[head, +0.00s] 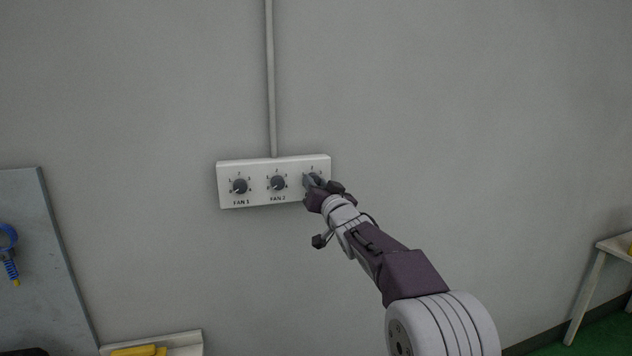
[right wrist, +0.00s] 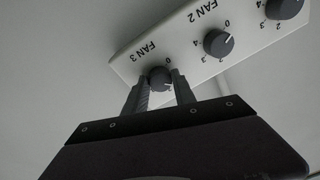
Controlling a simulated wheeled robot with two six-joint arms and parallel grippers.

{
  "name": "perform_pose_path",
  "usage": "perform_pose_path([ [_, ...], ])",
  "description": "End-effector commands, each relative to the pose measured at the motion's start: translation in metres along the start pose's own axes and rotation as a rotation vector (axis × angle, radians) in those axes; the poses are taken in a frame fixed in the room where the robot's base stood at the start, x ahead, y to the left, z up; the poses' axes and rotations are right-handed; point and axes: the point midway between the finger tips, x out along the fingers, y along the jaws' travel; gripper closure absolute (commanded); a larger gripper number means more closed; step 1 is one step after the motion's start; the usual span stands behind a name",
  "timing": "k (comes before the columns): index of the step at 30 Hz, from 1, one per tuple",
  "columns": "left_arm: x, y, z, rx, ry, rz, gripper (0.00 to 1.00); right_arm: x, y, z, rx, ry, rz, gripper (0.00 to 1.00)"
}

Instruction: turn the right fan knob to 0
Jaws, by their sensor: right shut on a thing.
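A white fan panel (head: 258,188) with three dark round knobs in a row is fixed to the wall. The left knob (head: 240,186) is marked FAN 1 and the middle knob (head: 278,183) FAN 2. The right knob, FAN 3 (right wrist: 160,76), sits between my right gripper's fingers in the right wrist view. My right gripper (head: 312,181) is shut on this knob and hides most of it in the head view. The FAN 3 pointer direction is hard to read; a light mark shows near its lower right in the wrist view. My left gripper is not in view.
A grey conduit (head: 270,80) runs up the wall from the panel's top. A grey board (head: 35,260) with a blue tool stands at the left. A shelf (head: 185,343) with a yellow thing is below. A table (head: 612,245) stands far right. The wall around the panel is clear.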

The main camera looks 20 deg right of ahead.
Motion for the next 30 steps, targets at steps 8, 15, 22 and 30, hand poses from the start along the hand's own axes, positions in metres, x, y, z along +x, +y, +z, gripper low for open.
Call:
perform_pose_path([
  [8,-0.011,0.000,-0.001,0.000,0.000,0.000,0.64,0.001,0.003,0.005,-0.260,-0.031,-0.019,1.00],
  [15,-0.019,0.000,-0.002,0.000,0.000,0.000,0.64,0.001,0.004,0.005,-0.487,-0.045,-0.040,1.00],
  [22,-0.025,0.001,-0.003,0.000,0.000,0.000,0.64,0.001,0.005,0.004,-0.704,-0.059,-0.061,1.00],
  [30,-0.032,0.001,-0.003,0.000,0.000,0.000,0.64,0.001,0.005,0.003,-0.952,-0.074,-0.085,1.00],
])
